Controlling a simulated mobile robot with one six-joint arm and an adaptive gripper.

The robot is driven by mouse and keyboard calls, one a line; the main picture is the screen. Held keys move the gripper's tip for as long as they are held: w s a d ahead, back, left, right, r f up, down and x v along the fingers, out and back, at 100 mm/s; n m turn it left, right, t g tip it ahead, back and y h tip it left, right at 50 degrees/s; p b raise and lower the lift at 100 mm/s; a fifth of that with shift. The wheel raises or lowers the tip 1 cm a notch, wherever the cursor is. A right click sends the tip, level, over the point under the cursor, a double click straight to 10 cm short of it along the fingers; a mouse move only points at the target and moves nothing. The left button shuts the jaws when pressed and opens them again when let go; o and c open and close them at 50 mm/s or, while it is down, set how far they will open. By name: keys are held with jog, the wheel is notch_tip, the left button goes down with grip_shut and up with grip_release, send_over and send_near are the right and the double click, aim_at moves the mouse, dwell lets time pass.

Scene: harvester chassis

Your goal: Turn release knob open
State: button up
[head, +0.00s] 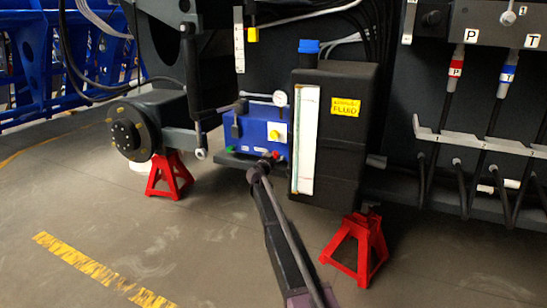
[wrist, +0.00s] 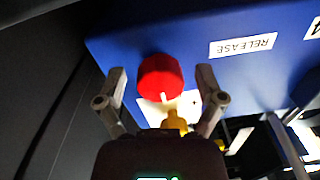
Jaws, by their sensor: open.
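The red release knob (wrist: 160,77) sticks out from the face of a blue box (wrist: 125,40) in the wrist view. A white label reading RELEASE (wrist: 243,46) is to its right. My gripper (wrist: 161,80) is open, with one finger on each side of the knob and a visible gap on both sides. In the head view my gripper (head: 262,166) is at the lower front of the blue box (head: 248,128), which carries a gauge on top. The gripper hides most of the knob there.
A black fluid tank (head: 345,140) with a blue cap stands just right of the box. A dark hub (head: 130,132) is at the left. Red stands (head: 170,175) and (head: 357,248) support the chassis. Hoses hang at the right. The floor in front is open.

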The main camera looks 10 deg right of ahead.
jog(key=c, duration=1.2)
jog(key=shift+o, duration=0.2)
